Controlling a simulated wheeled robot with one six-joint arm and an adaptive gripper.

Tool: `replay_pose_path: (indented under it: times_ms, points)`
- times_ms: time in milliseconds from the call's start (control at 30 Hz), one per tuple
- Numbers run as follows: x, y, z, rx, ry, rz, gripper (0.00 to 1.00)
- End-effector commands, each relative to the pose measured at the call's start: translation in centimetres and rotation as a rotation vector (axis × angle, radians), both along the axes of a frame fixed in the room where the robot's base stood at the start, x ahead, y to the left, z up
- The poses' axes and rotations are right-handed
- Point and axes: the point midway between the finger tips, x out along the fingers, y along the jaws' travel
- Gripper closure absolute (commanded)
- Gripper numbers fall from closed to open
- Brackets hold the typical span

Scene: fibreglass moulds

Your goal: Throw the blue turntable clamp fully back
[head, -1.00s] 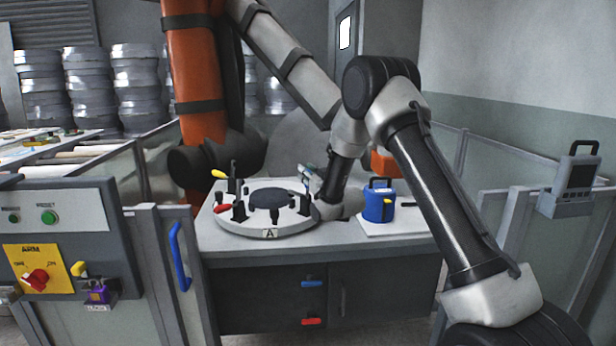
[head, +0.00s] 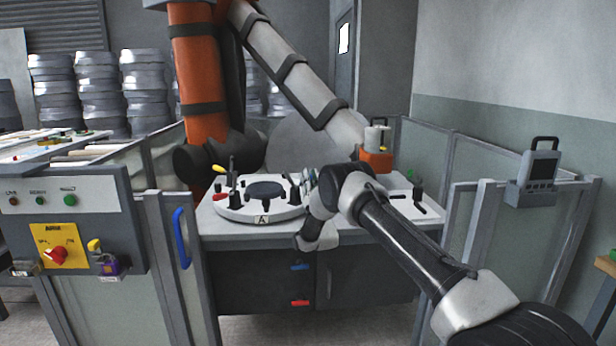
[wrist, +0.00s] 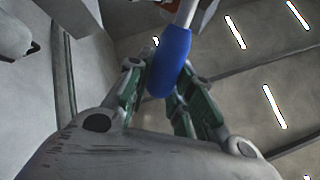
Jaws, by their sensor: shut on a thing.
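The round white turntable (head: 236,212) with the "A" tag stands on the bench, carrying a dark round piece (head: 265,190) and several black clamps. A yellow-handled clamp (head: 219,169) and a red-handled clamp (head: 219,196) show on its left side. My gripper (head: 309,180) is at the turntable's right edge, mostly hidden by my own wrist. In the wrist view my gripper (wrist: 160,80) has its green-sided fingers closed around the blue clamp handle (wrist: 174,55). A pale lever runs up from the handle. The blue clamp's base is hidden in the head view.
A big orange and grey robot arm (head: 197,95) stands behind the bench (head: 265,236). Fence panels flank it, with a control box (head: 70,235) at left and a pendant (head: 540,175) at right. An orange-based object (head: 377,158) stands behind my arm.

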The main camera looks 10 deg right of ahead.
Motion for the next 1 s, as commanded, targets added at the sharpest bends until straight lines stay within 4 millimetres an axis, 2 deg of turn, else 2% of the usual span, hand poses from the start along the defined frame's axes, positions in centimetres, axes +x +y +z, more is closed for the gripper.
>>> replay_pose_path:
  times_ms: [300, 733, 767, 800, 900, 1000]
  points:
    - [-0.29, -0.31, -0.64, 0.054, -0.066, -0.003, 1.00]
    - [-0.33, -0.35, -0.64, 0.059, -0.072, -0.003, 1.00]
    - [-0.33, -0.34, -0.65, 0.059, -0.072, -0.003, 0.76]
    - [-0.32, -0.34, -0.64, 0.059, -0.071, -0.002, 0.69]
    - [-0.32, -0.33, -0.64, 0.058, -0.072, -0.002, 0.55]
    - [-0.32, -0.32, -0.66, 0.058, -0.072, -0.002, 0.55]
